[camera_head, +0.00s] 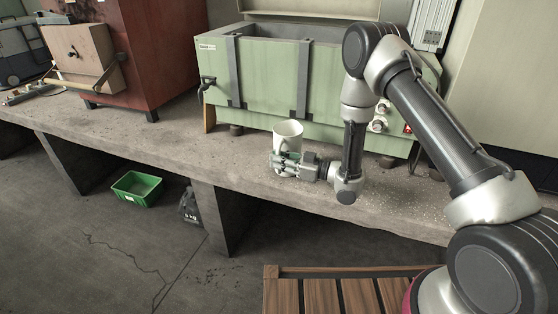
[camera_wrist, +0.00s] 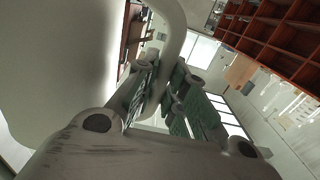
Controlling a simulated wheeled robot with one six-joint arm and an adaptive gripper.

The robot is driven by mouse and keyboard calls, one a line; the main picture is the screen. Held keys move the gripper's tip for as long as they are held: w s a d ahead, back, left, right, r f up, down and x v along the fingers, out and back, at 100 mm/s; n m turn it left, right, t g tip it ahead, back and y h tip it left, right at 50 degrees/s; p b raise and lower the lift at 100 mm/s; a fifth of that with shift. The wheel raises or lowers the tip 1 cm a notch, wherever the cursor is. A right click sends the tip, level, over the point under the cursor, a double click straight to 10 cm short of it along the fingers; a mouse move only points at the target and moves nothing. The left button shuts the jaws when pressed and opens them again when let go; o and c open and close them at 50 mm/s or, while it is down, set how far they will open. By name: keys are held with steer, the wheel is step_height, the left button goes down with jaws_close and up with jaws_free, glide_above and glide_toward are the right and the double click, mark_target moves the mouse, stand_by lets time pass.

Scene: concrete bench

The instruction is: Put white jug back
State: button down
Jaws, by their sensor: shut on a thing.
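The white jug (camera_head: 289,130) is upright at the front part of the concrete bench (camera_head: 150,127), before the green machine. My gripper (camera_head: 284,160) reaches in from the right and is shut on the jug's handle. In the wrist view the jug's pale wall (camera_wrist: 60,60) fills the left side, and its curved handle (camera_wrist: 175,30) runs down between my gripper's fingers (camera_wrist: 165,95). The jug's lower part is partly hidden by my gripper, so I cannot tell whether its base touches the bench.
A green metal machine (camera_head: 270,85) with an open top stands behind the jug. A red-brown cabinet (camera_head: 165,50) stands to the left. A green crate (camera_head: 137,188) and a dark bag (camera_head: 190,206) lie on the floor below. A wooden slatted surface (camera_head: 340,294) is in front. The bench left of the jug is clear.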

steer(key=c, duration=1.5)
jaws_free()
steer(key=shift+f, duration=0.15)
steer(key=shift+s+d, duration=0.1)
steer(key=shift+d, duration=0.15)
steer(key=v, duration=1.1)
steer(key=shift+s+d+r, duration=0.1)
steer(key=shift+d+r, duration=0.15)
